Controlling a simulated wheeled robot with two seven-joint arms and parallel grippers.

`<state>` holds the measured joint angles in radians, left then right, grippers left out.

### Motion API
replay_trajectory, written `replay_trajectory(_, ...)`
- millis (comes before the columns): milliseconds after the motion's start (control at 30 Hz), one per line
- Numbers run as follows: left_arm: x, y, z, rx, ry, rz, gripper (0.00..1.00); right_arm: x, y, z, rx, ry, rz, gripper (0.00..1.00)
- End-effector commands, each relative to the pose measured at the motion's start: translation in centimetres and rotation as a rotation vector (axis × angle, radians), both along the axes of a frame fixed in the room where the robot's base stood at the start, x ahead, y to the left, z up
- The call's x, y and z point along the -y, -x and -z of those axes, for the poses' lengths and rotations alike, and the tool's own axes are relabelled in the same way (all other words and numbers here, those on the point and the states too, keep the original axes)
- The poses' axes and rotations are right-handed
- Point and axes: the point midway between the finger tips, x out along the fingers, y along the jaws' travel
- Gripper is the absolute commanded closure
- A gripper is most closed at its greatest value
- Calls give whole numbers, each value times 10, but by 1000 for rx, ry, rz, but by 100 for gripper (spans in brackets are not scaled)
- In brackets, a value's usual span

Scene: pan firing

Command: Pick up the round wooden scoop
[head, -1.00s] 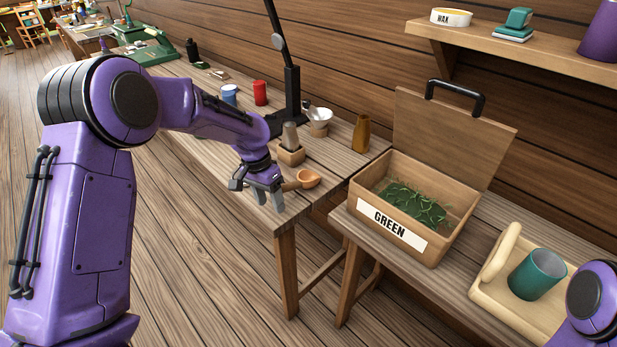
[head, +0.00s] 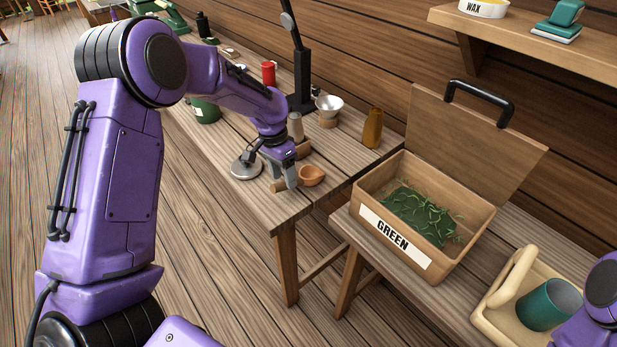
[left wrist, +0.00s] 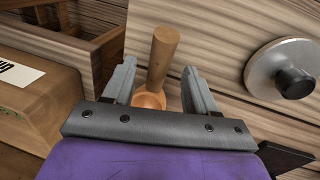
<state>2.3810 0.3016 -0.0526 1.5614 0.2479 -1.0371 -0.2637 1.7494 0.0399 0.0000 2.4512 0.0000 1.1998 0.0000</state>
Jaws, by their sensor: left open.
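The round wooden scoop (head: 312,176) lies on the wooden workbench (head: 256,206), close to its front corner, with its bowl to the right and handle to the left. My left gripper (head: 284,178) is open and low over the handle. In the left wrist view, the scoop's handle (left wrist: 163,50) shows between the two open fingers of my left gripper (left wrist: 160,68). The bowl is partly hidden behind the gripper's base plate there. I see no finger closed on the scoop. My right gripper is out of view; only part of my right arm shows.
A round metal lid with a black knob (head: 246,167) lies left of my gripper. A crate labelled GREEN (head: 395,238) stands right on a lower bench.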

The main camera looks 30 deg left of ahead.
Motion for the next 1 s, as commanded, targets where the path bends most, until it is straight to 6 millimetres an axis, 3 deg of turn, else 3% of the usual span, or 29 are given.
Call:
replay_trajectory(67,6,5,12,-7,0,1,43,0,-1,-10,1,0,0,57)
replay_trajectory(200,9,4,32,-4,0,3,43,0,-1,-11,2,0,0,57)
replay_trajectory(433,10,4,35,-1,0,4,43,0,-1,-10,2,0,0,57)
replay_trajectory(600,10,4,35,-1,0,4,98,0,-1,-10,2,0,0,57)
replay_trajectory(1000,10,3,30,0,0,4,100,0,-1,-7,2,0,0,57)
